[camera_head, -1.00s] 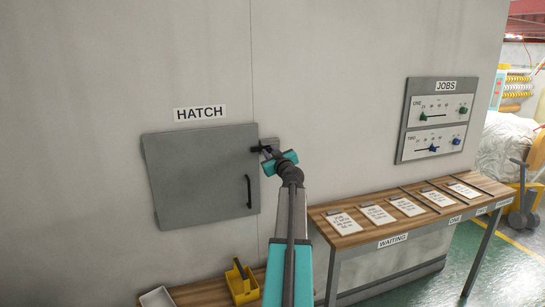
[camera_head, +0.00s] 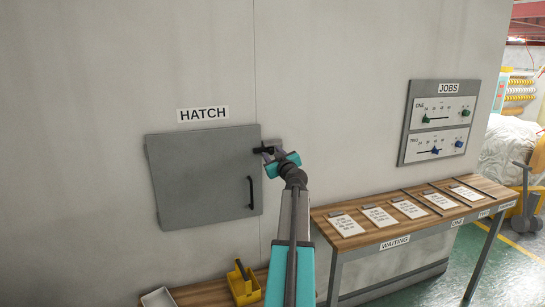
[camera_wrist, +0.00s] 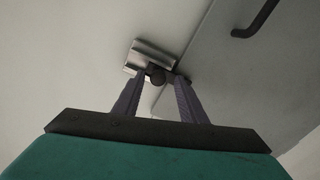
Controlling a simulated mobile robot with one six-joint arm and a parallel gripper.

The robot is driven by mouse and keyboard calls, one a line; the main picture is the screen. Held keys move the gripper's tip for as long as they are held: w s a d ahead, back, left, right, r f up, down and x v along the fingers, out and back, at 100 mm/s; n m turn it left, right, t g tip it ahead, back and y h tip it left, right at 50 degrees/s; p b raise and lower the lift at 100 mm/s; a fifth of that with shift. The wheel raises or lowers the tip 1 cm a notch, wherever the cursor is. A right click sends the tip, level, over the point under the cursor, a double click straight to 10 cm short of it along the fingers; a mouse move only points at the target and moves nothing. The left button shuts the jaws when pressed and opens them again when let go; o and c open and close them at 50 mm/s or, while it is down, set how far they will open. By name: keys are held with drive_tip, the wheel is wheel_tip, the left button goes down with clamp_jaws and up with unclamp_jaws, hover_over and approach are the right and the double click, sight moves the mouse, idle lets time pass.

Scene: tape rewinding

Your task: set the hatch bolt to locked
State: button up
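The hatch (camera_head: 202,178) is a grey door lying flat against the wall, with its dark handle (camera_head: 250,192) at the right side. The small dark bolt (camera_head: 258,150) is at the hatch's upper right edge. My gripper (camera_head: 270,153) is at the bolt, its arm partly hiding the bolt's right end. In the wrist view, the fingers stand apart on either side of a dark round knob (camera_wrist: 157,76) in front of a metal bracket (camera_wrist: 152,54). A gap shows between the knob and the right finger; contact at the left finger is unclear.
A shelf below the hatch holds a yellow bin (camera_head: 243,288) and a pale tray (camera_head: 158,298). A wooden table (camera_head: 335,216) with several cards stands at right, below the JOBS panel (camera_head: 437,122) with its sliders.

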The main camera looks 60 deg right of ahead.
drive_tip(key=b+v, duration=0.4)
drive_tip(key=v, duration=0.8)
drive_tip(key=shift+s+a, duration=0.25)
idle(0.5)
